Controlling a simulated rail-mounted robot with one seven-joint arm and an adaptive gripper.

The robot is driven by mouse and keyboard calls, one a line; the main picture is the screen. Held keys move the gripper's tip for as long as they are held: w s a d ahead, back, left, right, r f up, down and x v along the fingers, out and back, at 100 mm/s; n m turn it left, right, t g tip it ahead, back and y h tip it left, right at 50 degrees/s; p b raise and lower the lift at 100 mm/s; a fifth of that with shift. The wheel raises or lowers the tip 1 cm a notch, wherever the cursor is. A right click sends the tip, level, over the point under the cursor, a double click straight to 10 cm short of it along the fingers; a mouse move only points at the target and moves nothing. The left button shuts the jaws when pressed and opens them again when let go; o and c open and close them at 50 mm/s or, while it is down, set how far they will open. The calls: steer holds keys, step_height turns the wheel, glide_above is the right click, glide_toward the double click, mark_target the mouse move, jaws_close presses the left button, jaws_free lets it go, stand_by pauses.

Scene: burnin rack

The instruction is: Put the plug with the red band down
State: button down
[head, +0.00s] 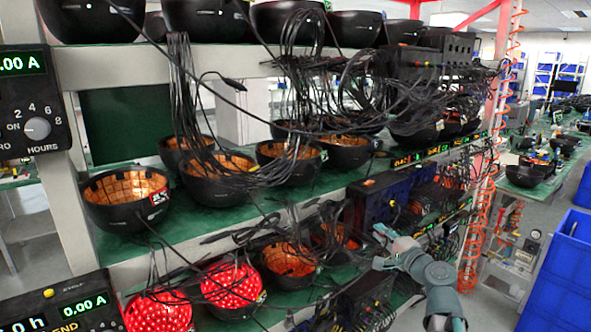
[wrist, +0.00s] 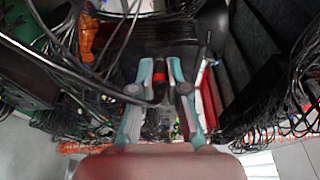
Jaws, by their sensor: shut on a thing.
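My gripper (wrist: 160,68) is shut on a black plug with a red band (wrist: 159,76), which sits between the two teal-edged fingers in the wrist view. A dark cable runs by the plug. In the head view my gripper (head: 382,247) is at the front of the lower shelf, right of the middle, by a dark blue unit. The plug is too small to make out there, and I cannot tell whether it touches anything below it.
The green lower shelf (head: 222,220) holds several black bowls with lit orange insides. Two red-lit domes (head: 231,284) are at the lower left. Loose black cables (head: 235,175) hang across the rack. A dark blue unit (head: 378,200) stands near my gripper. Blue bins (head: 560,270) are at right.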

steer(key=shift+w+d+f+m+t+h, duration=0.25)
steer(key=shift+d+f+m+h, duration=0.2)
steer(key=shift+d+m+h, duration=0.6)
steer(key=shift+w+d+f+m+t+h, duration=0.15)
steer(key=shift+w+d+f+m+h, duration=0.35)
steer(key=shift+h, duration=1)
steer(key=shift+w+d+f+m+t+h, duration=0.2)
steer(key=shift+d+f+m+h, duration=0.25)
steer(key=shift+m+h, duration=0.65)
